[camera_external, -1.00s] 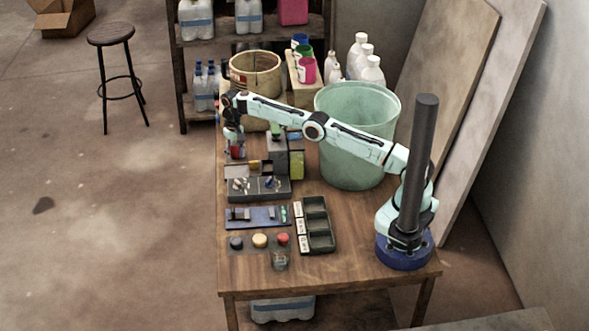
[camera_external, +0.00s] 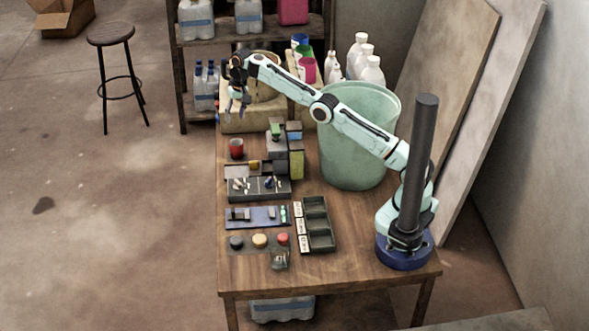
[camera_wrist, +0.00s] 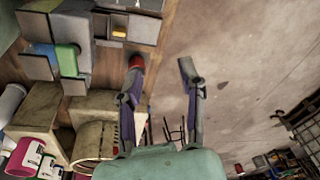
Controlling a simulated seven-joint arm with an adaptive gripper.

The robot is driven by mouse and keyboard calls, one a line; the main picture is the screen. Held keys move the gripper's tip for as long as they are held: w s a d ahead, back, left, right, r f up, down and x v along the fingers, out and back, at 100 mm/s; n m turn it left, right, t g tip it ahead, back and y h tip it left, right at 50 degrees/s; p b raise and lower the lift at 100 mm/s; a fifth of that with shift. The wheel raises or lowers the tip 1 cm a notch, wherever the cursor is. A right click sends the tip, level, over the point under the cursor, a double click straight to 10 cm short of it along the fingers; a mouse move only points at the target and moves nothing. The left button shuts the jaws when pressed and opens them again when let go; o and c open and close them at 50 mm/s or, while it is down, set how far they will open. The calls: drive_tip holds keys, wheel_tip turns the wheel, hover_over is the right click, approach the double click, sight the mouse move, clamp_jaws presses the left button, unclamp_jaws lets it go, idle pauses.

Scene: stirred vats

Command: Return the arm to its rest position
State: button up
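My gripper (camera_external: 237,100) is raised above the far left part of the wooden table (camera_external: 345,245), with my arm stretched out from its blue base at the table's right. In the wrist view my gripper (camera_wrist: 160,75) has its two fingers well apart with nothing between them. A red cup (camera_external: 236,148) stands on the table below and in front of my gripper, apart from it. The red cup also shows in the wrist view (camera_wrist: 136,61), near the tip of the left finger and partly hidden by it.
A large green bucket (camera_external: 350,160) stands beside my arm. Grey apparatus (camera_external: 277,150), a dark compartment tray (camera_external: 317,225) and several buttons (camera_external: 260,240) occupy the left half of the table. White bottles (camera_external: 371,72) stand behind.

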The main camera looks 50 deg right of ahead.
drive_tip(key=s+d+r+t, duration=0.1)
drive_tip(key=s+d+r, duration=0.25)
drive_tip(key=r, duration=0.45)
drive_tip(key=s+d+r, duration=0.2)
drive_tip(key=s+r, duration=0.3)
drive_tip(key=r, duration=0.2)
drive_tip(key=s+d+r, duration=0.1)
drive_tip(key=s, duration=0.6)
drive_tip(key=s+d+r, duration=0.2)
drive_tip(key=s, duration=0.4)
drive_tip(key=s+f+n+g, duration=0.3)
drive_tip(key=s+f+n, duration=0.1)
drive_tip(key=s+f, duration=1.6)
drive_tip(key=shift+s+a, duration=0.4)
drive_tip(key=shift+s, duration=0.25)
drive_tip(key=shift+n, duration=0.4)
